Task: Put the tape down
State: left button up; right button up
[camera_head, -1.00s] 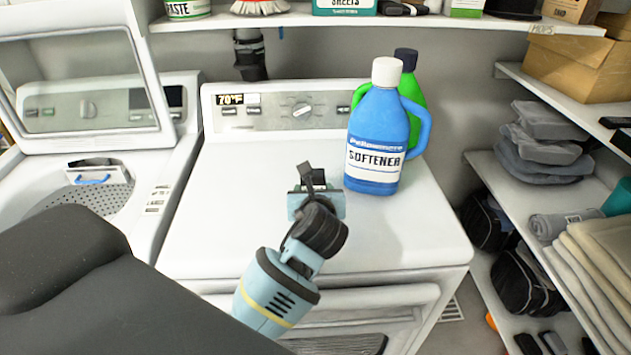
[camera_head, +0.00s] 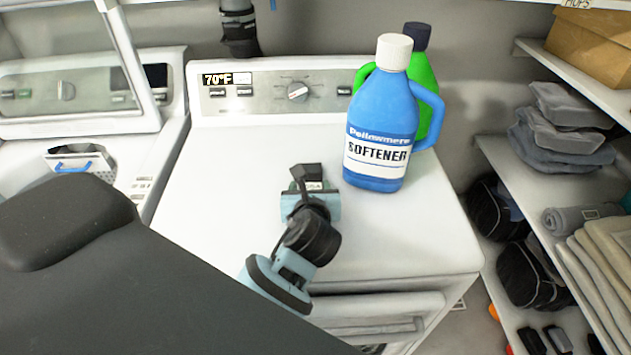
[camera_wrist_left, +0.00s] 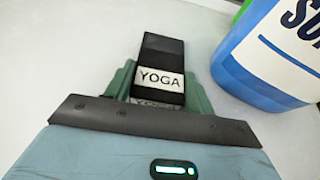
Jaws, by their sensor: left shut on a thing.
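The tape is a black, boxy cassette with a white "YOGA" label (camera_wrist_left: 163,55). It shows small and dark in the head view (camera_head: 305,172). My left gripper (camera_head: 310,188) is shut on it, over the middle of the white dryer top (camera_head: 220,185). In the left wrist view the green fingers of the left gripper (camera_wrist_left: 158,90) flank the tape's near end. I cannot tell whether the tape touches the dryer top. My right gripper is not in view.
A blue softener bottle (camera_head: 378,125) stands right of my left gripper, with a green bottle (camera_head: 427,90) behind it. The dryer top is clear to the left. An open washer (camera_head: 100,150) is at left. Shelves with folded cloths (camera_head: 565,130) are at right.

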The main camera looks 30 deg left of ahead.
pick_arm(q)
jog(key=shift+s+r, duration=0.15)
jog(key=shift+s, duration=0.2)
jog(key=o, duration=1.2)
jog(key=shift+w, duration=0.15)
